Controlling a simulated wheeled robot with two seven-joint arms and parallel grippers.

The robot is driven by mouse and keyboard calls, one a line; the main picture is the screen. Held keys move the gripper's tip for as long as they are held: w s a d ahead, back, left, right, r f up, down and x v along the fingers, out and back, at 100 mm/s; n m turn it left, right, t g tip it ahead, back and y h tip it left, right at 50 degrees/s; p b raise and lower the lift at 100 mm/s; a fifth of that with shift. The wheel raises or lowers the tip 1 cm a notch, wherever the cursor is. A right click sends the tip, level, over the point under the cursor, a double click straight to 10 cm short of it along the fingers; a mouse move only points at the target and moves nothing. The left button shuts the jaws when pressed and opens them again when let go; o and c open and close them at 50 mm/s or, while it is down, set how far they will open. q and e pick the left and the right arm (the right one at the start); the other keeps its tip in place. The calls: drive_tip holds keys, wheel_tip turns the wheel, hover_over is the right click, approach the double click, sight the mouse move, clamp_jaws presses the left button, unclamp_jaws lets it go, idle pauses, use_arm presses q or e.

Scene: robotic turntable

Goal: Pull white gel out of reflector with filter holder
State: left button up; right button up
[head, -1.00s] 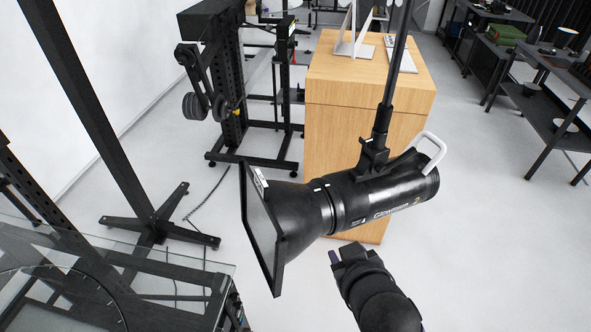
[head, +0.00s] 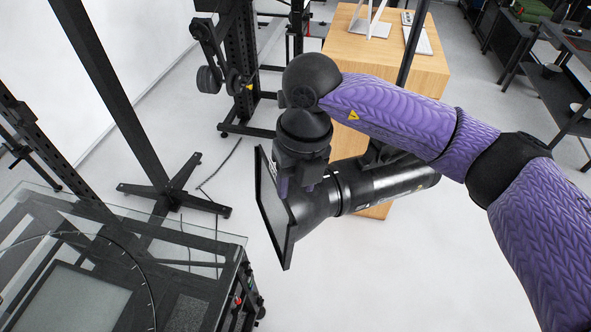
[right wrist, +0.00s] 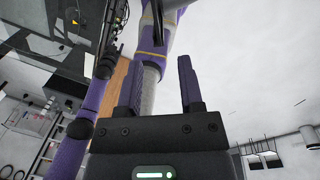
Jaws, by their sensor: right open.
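The black studio light (head: 385,187) hangs from a stand, with its flared reflector (head: 318,203) pointing left. The dark square filter holder (head: 288,243) is on the reflector's front. Its front face (head: 268,200) looks grey; I cannot tell the white gel apart from it. Contact with the holder cannot be told. My left gripper is not in view.
A wooden cabinet (head: 432,72) stands behind the light. A glass-topped black cart (head: 222,245) is at the lower left. A black stand with a cross base (head: 172,193) and a frame with weights (head: 238,75) are at the left. Floor in front of the light is clear.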

sight(291, 213)
drive_tip(key=f, duration=0.2)
drive_tip(key=f+p, duration=0.1)
drive_tip(key=f, duration=0.4)
drive_tip(key=shift+s+a+p, duration=0.2)
drive_tip(key=shift+a+p, duration=0.1)
drive_tip(key=shift+a, duration=0.1)
drive_tip(key=shift+a+f, duration=0.1)
drive_tip(key=shift+f, duration=0.45)
clamp_jaws()
drive_tip(key=shift+r, duration=0.1)
